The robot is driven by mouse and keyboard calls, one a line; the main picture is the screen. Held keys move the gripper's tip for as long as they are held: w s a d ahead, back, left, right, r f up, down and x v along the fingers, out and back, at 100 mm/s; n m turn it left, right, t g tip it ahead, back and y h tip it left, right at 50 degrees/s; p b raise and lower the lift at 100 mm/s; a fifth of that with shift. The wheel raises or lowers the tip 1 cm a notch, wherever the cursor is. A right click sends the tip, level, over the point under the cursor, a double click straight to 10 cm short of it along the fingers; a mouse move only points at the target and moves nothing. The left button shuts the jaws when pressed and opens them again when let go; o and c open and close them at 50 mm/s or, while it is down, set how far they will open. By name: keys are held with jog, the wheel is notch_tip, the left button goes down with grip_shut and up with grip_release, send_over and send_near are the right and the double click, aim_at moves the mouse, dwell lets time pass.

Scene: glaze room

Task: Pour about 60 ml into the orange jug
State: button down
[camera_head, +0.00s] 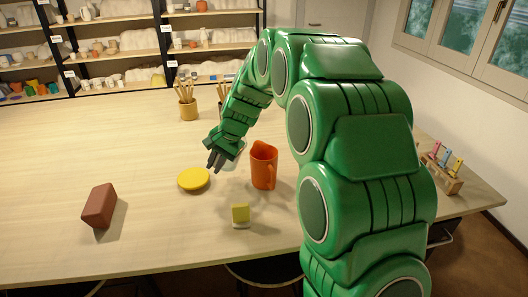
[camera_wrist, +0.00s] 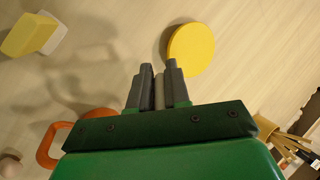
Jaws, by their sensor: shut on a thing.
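The orange jug (camera_head: 263,170) stands upright on the table, open at the top, to the right of my gripper (camera_head: 216,160). In the wrist view part of the orange jug (camera_wrist: 45,148) shows at the lower left, mostly hidden by my gripper's body. My gripper (camera_wrist: 158,74) is shut on a narrow pale grey thing (camera_wrist: 159,92) between the fingers. In the head view a pale, perhaps see-through thing (camera_head: 238,148) shows beside the gripper, largely hidden by it; I cannot tell its shape or contents. No stream of liquid shows.
A yellow disc (camera_head: 194,179) lies just below-left of my gripper. A yellow and white block (camera_head: 240,213) is in front of the jug. A brown brick (camera_head: 99,205) lies at left. A pot of brushes (camera_head: 188,106) stands behind. A rack with coloured items (camera_head: 442,174) is at right.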

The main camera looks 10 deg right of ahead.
jog(key=shift+w+a+f+h, duration=0.1)
jog(key=shift+a+f+h, duration=0.1)
jog(key=shift+f, duration=0.25)
jog(key=shift+a+f+h, duration=0.15)
jog(key=shift+f+h, duration=0.05)
jog(key=shift+f, duration=0.2)
jog(key=shift+w+a+f+g+h, duration=0.1)
jog(key=shift+a+f+g+h, duration=0.1)
jog(key=shift+a+f+h, duration=0.45)
jog(key=shift+w+a+f+g+h, duration=0.1)
jog(key=shift+a+f+g+h, duration=0.15)
jog(key=shift+f+h, duration=0.65)
jog(key=shift+r+h, duration=0.25)
jog(key=shift+h, duration=0.1)
